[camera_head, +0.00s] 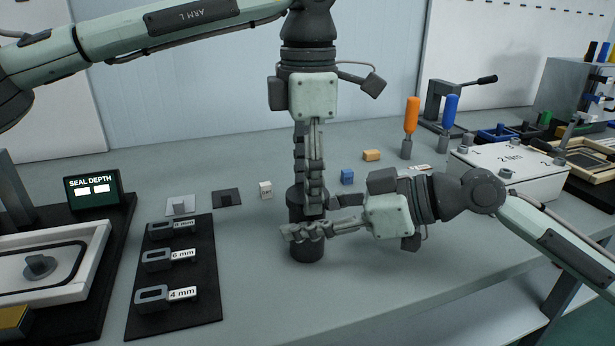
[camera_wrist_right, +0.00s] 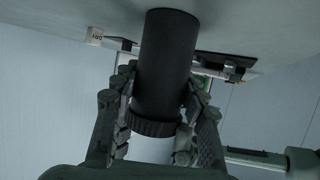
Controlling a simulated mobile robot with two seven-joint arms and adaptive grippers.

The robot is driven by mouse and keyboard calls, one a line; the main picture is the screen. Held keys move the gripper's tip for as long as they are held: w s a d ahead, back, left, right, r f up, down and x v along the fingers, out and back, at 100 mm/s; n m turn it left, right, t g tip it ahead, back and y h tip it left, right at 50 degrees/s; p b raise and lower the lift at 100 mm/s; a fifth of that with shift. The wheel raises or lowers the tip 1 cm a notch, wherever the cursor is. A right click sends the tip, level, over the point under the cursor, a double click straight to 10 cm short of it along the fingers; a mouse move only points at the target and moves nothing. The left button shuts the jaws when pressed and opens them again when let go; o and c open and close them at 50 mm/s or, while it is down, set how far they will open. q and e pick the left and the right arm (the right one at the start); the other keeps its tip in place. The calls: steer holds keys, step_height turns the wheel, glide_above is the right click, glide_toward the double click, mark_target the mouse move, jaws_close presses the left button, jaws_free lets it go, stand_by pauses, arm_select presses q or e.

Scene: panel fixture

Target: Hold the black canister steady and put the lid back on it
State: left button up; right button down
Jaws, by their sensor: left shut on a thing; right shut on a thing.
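The black canister (camera_head: 307,250) stands upright on the grey bench, and its dark body also fills the middle of the right wrist view (camera_wrist_right: 165,60). My right gripper (camera_head: 311,217) reaches in from the right and is shut around the canister's body. The ribbed black lid (camera_wrist_right: 155,126) shows at the canister's top end, lined up with it; I cannot tell whether it is fully seated. My left gripper (camera_head: 311,195) points straight down from above and is shut on the lid. Its fingers hide most of the lid in the head view.
A black mat (camera_head: 197,318) with labelled gauge blocks lies left of the canister. A white box (camera_head: 509,172) stands right, behind my right arm.

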arm_select(q)
steer(key=shift+f, duration=0.2)
steer(key=m, duration=0.5)
steer(key=shift+m, duration=0.3)
steer(key=m, duration=2.6)
steer(key=shift+m, duration=0.4)
